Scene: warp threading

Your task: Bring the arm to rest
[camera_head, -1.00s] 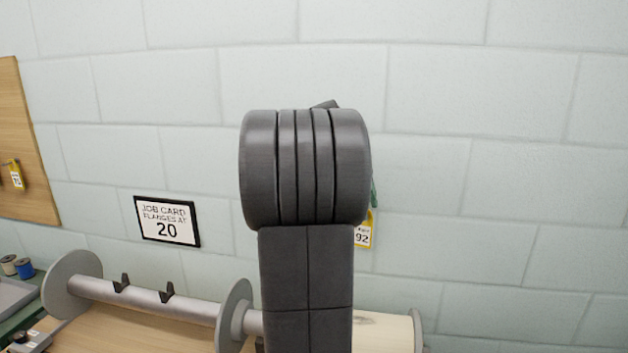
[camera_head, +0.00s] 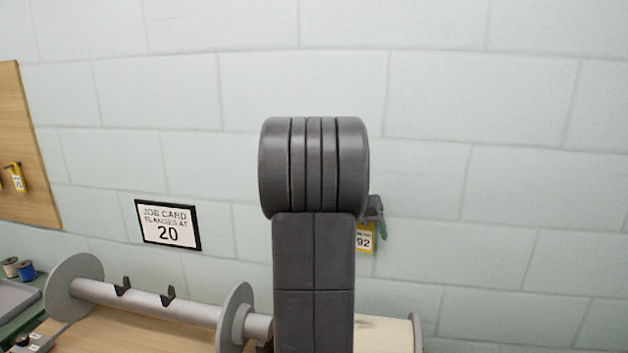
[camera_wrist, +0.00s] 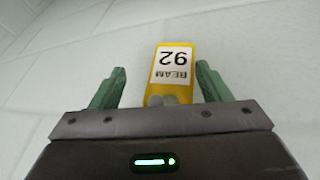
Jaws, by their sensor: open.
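My gripper (camera_wrist: 160,90) shows in the wrist view with its two green fingers spread apart. A yellow tag (camera_wrist: 173,65) reading "BEAM 92" shows beyond and between the fingers, with no finger touching it in the picture. In the head view my grey arm stands up in the middle. A small part of my gripper (camera_head: 378,222) peeks out to its right, beside the yellow tag (camera_head: 365,239) reading 92. What holds the tag is hidden.
A grey beam (camera_head: 145,300) with round flanges and two black clips lies at lower left, continuing behind my arm. A job card (camera_head: 168,225) reading 20 is on the block wall. A wooden board (camera_head: 28,120) with yellow tags is at far left. The upper wall is clear.

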